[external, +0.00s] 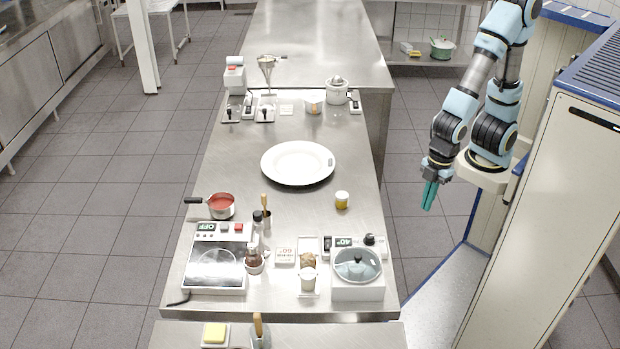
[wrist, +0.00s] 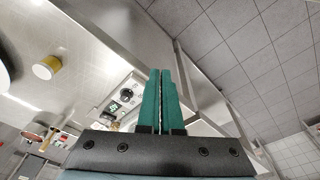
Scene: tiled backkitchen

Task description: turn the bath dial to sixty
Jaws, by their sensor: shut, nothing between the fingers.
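The bath (external: 357,291) is a white box with a round lidded pot set in its top, at the table's near right corner. Its dial (external: 370,240) is a small black knob at the back right of the box, beside a green display (external: 344,241) that seems to read 40. The dial (wrist: 127,95) and display (wrist: 113,107) also show in the wrist view, left of the fingers. My gripper (external: 429,196) has teal fingers pointing down, shut and empty. It hangs off the table's right edge, above and apart from the dial.
A small card (external: 285,256) with red figures stands left of the bath, near a cup (external: 308,279). A hot plate (external: 215,271) marked OFF is at left. The table's right edge lies between gripper and bath.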

